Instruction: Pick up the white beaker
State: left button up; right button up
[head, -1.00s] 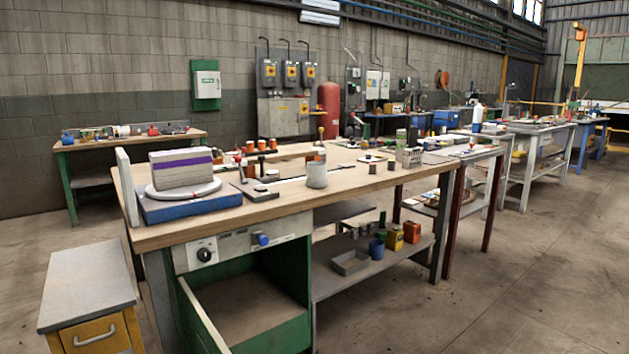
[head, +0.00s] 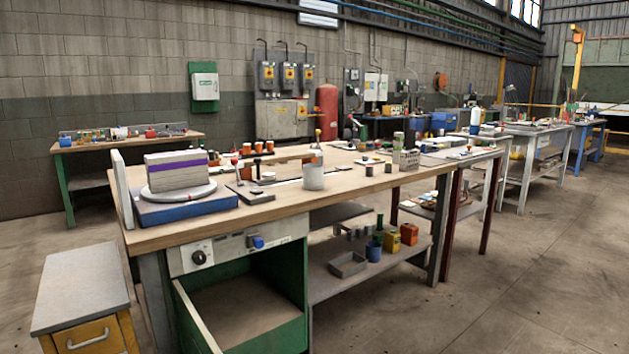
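A whitish-grey cup-shaped vessel (head: 313,177) stands upright on the wooden workbench (head: 230,225), near the middle of its front half. A brush-like handle sticks up at it, and I cannot tell whether it is inside or behind. A small white object (head: 120,132) is on the far table at the left, too small to tell if it is a beaker. Neither of my grippers is in view.
A blue-based turntable (head: 187,211) with a pale block (head: 178,172) stands at the bench's left end. A lower shelf (head: 335,290) holds tins and a tray. The concrete floor (head: 500,280) at right is clear.

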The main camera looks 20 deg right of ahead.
aim_at(313, 173)
jog(key=l+u, duration=0.1)
jog(key=l, duration=0.9)
jog(key=i+l+u, duration=0.1)
jog(key=l, duration=0.45)
jog(key=i+l+u, duration=0.15)
jog(key=l, duration=0.4)
